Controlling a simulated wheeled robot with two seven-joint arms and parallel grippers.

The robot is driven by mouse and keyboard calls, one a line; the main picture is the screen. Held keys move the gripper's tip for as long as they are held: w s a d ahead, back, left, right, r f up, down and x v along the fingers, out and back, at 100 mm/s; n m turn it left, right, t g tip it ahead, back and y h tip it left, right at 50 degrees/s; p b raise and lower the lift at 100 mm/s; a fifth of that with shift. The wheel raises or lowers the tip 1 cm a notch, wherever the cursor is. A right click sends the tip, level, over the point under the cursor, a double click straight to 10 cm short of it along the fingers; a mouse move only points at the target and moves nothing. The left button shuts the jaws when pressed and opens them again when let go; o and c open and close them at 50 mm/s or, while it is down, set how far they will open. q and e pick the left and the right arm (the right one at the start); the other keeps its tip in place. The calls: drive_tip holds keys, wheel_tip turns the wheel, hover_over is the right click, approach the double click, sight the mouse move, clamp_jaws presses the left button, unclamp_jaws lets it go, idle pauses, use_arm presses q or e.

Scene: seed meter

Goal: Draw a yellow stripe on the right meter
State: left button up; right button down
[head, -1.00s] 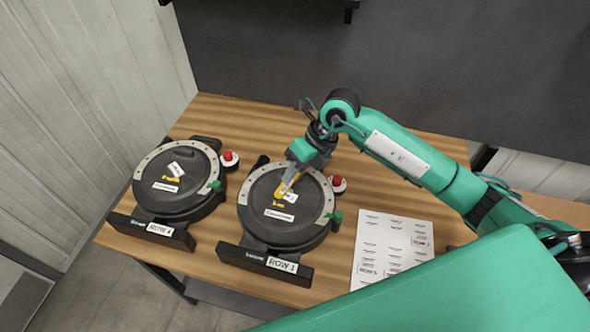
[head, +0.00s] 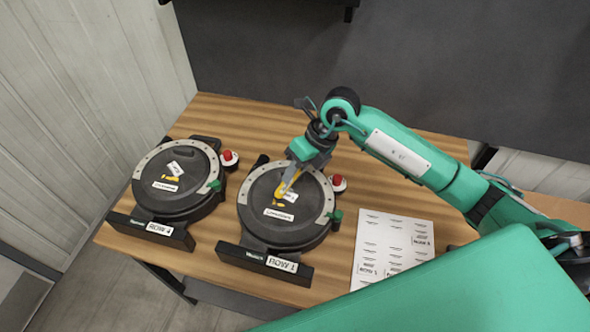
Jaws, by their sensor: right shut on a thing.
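The right meter (head: 257,222) is a round dark disc with a light grey rim arc, a white label and a ROW 1 plate in front. My right gripper (head: 290,180) reaches down over the middle of its lid and is shut on a thin yellow marker (head: 285,186). The marker's lower end is at the lid; I cannot tell whether it touches. Small yellow marks show beside it on the lid. The left meter (head: 168,205) looks alike, with a yellow mark and white labels on its lid. My left gripper is not in view.
A red button (head: 337,181) stands right of the right meter, and another red button (head: 228,157) stands between the meters. A printed white sheet (head: 393,247) lies on the wooden table (head: 245,117) at the right. A dark wall is behind the table.

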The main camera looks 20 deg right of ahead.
drive_tip(key=shift+f+b, duration=0.35)
drive_tip(key=shift+s+d, duration=0.2)
drive_tip(key=shift+d, duration=0.05)
idle(0.6)
drive_tip(key=shift+s+d+b, duration=0.3)
drive_tip(key=shift+d+b, duration=0.1)
drive_tip(key=shift+b, duration=0.15)
idle(0.4)
drive_tip(key=shift+s+d+b, duration=0.45)
drive_tip(key=shift+d+b, duration=0.1)
drive_tip(key=shift+d, duration=0.05)
drive_tip(key=shift+s+d+b, duration=0.4)
drive_tip(key=shift+d+b, duration=0.1)
drive_tip(key=shift+d, duration=0.1)
idle(1.5)
drive_tip(key=shift+r, duration=0.1)
drive_tip(key=shift+r+p, duration=1.45)
drive_tip(key=shift+r, duration=1.5)
